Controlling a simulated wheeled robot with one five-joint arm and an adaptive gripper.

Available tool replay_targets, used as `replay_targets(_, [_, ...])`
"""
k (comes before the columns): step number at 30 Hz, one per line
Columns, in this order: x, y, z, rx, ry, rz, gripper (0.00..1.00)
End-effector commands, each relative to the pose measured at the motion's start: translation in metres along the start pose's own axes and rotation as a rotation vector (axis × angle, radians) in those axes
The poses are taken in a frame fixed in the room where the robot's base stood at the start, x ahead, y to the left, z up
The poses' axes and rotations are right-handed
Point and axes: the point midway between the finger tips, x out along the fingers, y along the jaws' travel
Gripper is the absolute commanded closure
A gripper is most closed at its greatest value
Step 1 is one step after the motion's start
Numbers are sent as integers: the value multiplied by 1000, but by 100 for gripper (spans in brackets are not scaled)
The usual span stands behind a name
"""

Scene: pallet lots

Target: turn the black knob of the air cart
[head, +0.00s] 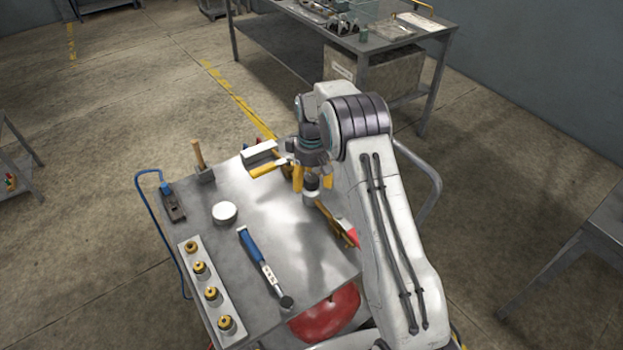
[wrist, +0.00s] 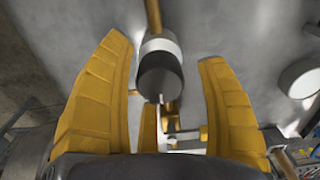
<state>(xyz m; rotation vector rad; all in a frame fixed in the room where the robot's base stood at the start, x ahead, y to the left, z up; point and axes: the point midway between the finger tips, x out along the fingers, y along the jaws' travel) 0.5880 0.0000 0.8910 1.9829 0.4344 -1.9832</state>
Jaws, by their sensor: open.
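The air cart (head: 310,250) has a grey metal top. Its black knob (head: 311,183) sits on a light round body near the right side of the top, and it also shows in the wrist view (wrist: 160,78). A brass pipe (wrist: 153,16) runs from that body. My gripper (head: 312,181) has yellow fingers pointing down around the knob. In the wrist view my gripper (wrist: 165,50) is open, one finger on each side of the knob, with a gap on both sides. Part of the cart's right side is hidden behind my arm.
On the cart lie a blue-handled tool (head: 258,258), a white round lid (head: 225,212), a strip with several brass fittings (head: 206,280) and a wooden-handled tool (head: 199,155). A red tank (head: 325,312) sits below. A workbench (head: 290,40) stands behind. The floor at left is mostly clear.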

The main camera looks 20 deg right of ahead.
Motion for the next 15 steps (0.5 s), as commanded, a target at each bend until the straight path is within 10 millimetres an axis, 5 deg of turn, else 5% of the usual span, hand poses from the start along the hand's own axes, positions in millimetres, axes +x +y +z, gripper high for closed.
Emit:
replay_targets(11, [3, 0, 0, 0, 0, 0, 33])
replay_targets(15, [2, 0, 0, 0, 0, 0, 45])
